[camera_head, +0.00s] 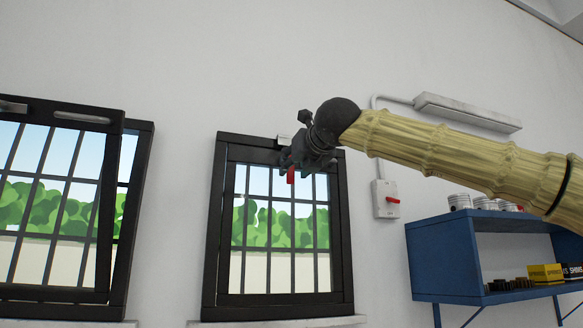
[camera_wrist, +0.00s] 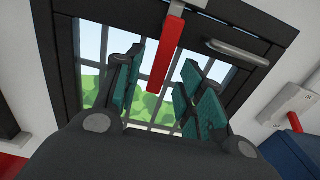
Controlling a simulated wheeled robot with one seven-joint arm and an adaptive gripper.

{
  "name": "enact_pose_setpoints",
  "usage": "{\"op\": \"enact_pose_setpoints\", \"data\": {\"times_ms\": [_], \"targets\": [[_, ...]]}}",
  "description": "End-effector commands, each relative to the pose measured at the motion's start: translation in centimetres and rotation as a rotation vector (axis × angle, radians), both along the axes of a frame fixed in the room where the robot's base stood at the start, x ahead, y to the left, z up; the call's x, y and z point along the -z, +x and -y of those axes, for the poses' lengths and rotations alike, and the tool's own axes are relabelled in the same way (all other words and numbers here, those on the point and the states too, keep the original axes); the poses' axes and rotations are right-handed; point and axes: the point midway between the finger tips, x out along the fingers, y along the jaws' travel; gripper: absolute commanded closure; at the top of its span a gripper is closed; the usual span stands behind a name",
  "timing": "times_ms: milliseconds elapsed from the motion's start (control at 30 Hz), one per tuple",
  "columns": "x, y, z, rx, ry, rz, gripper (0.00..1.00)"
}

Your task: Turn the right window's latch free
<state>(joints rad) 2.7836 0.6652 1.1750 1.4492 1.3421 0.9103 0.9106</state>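The right window (camera_head: 213,245) has a black frame with bars and is shut in the wall; its frame also shows in the wrist view (camera_wrist: 270,42). The latch (camera_wrist: 167,55) is a red lever on a metal pivot at the top of the frame. In the wrist view it hangs down, slightly tilted, between the finger pads. My gripper (camera_wrist: 160,88) is open, with one teal-padded finger on each side of the lever and a gap showing on both sides. In the head view my gripper (camera_head: 300,165) covers the window's top, and a bit of red shows below it.
A metal handle (camera_wrist: 237,52) sits on the window's top rail, right of the latch. The left window (camera_head: 115,185) stands tilted from its frame. A switch box (camera_head: 384,199) and a blue shelf (camera_head: 424,246) with parts are to the right.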

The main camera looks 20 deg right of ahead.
Motion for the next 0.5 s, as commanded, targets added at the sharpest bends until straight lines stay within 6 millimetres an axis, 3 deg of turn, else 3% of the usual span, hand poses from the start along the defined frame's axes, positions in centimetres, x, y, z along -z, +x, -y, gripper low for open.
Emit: {"op": "enact_pose_setpoints", "data": {"times_ms": [200, 500], "targets": [[-0.2, 3.0, -0.1, 0.001, 0.000, 0.000, 0.61], [0.0, 4.6, 0.0, 0.002, -0.001, 0.001, 0.61]]}}
